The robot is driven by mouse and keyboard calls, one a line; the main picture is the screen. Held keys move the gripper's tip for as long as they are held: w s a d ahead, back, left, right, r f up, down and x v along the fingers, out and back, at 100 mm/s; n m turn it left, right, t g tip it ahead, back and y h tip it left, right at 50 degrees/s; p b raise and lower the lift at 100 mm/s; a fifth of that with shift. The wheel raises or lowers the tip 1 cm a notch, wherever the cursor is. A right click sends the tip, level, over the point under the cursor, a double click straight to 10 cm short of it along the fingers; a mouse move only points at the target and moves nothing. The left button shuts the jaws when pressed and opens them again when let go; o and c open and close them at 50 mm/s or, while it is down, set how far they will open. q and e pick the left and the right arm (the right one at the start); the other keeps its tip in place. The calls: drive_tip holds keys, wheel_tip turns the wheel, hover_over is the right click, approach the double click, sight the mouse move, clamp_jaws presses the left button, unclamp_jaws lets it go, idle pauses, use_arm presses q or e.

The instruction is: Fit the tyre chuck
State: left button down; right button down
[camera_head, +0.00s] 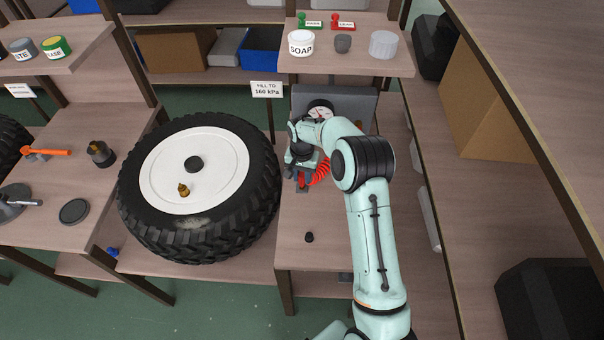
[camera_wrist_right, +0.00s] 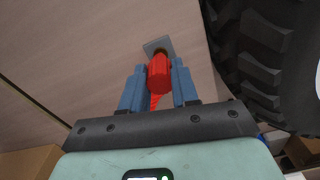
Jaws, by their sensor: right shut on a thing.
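The large wheel (camera_head: 200,185) has a black tyre and a white disc, with a dark hub and a brass valve stem (camera_head: 183,190) on the disc. My right gripper (camera_head: 303,182) is to the right of the wheel, over the right table. In the right wrist view its blue fingers (camera_wrist_right: 159,88) are shut on the red tyre chuck (camera_wrist_right: 160,72), which is apart from the valve stem. A red coiled hose (camera_head: 320,174) shows beside the gripper in the head view. The chuck is mostly hidden there. My left gripper is out of view.
A pressure gauge (camera_head: 320,110) stands behind my right arm. A sign (camera_head: 267,90) reads "FILL TO 160 kPa". A small black cap (camera_head: 309,237) lies on the right table. A soap jar (camera_head: 301,43) stands on the shelf above. The right table's front is mostly clear.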

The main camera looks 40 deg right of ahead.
drive_tip(key=shift+f, duration=0.65)
drive_tip(key=c, duration=0.8)
unclamp_jaws()
wheel_tip(320, 180, up, 13)
drive_tip(key=shift+r, duration=0.2)
